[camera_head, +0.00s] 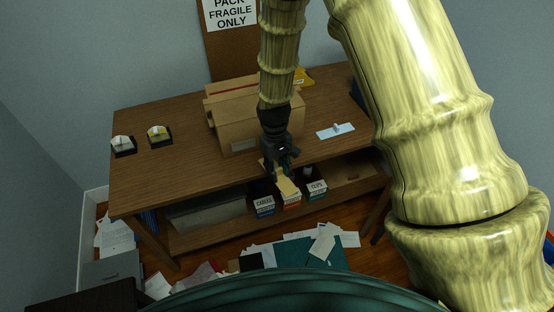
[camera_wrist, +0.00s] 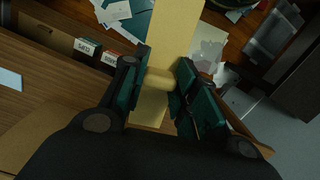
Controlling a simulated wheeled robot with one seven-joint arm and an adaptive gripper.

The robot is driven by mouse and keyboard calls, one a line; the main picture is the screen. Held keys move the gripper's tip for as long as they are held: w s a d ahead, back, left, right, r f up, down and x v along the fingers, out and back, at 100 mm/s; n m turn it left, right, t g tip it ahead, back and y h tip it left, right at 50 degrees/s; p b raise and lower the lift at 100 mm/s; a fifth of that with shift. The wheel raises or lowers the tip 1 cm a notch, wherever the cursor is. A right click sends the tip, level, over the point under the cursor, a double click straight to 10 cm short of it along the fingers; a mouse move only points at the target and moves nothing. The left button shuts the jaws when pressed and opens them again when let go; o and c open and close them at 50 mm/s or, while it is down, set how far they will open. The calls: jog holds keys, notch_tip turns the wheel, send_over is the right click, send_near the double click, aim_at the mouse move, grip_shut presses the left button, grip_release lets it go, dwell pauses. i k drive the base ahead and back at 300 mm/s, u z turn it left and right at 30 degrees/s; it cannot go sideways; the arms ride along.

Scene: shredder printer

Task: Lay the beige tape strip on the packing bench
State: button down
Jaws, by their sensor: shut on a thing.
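The beige tape strip (camera_head: 287,185) hangs from my gripper (camera_head: 281,168) at the front edge of the packing bench (camera_head: 185,172). In the wrist view the strip (camera_wrist: 171,35) runs from the top edge down between the fingers. My gripper (camera_wrist: 160,92) is shut on a small beige knob on the strip. The brown wooden bench top (camera_wrist: 45,85) shows at the left there. The strip appears to be out past the bench's front edge, above the lower shelf and floor.
A cardboard box (camera_head: 238,132) stands on the bench behind my gripper. A light blue strip with a knob (camera_head: 335,131) lies to its right. Two small dark holders (camera_head: 123,147) (camera_head: 160,137) stand at the left. Labelled bins (camera_head: 264,206) sit below. The front-left bench top is clear.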

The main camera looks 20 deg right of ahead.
aim_at(189, 171)
jog(key=u, duration=3.75)
jog(key=k, duration=1.6)
jog(key=z, duration=1.9)
jog(key=i, duration=0.5)
jog(key=z, duration=0.05)
